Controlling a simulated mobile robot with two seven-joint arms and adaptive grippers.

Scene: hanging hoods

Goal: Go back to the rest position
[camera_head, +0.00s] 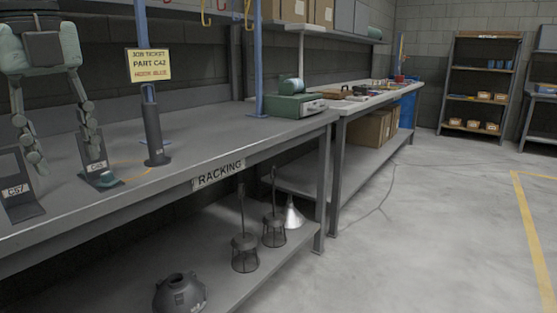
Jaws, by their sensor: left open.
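My left gripper (67,160) comes in from the upper left, above the grey workbench top (225,140). Its two fingers point down, spread apart, with nothing between them. One fingertip is close to a dark stand with a label reading C57 (16,190). The other is close to a second labelled stand (97,167), and I cannot tell whether either touches. A small teal piece (106,180) is at the foot of the second stand. My right gripper is out of view.
A job ticket (148,65) reads part C42, hook blue. Coloured hooks (222,8) hang at the top. A dark post (153,130) and a green box (297,107) stand on the bench. Caged items (245,252) and a round pot (180,294) sit below. The floor (440,220) is clear.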

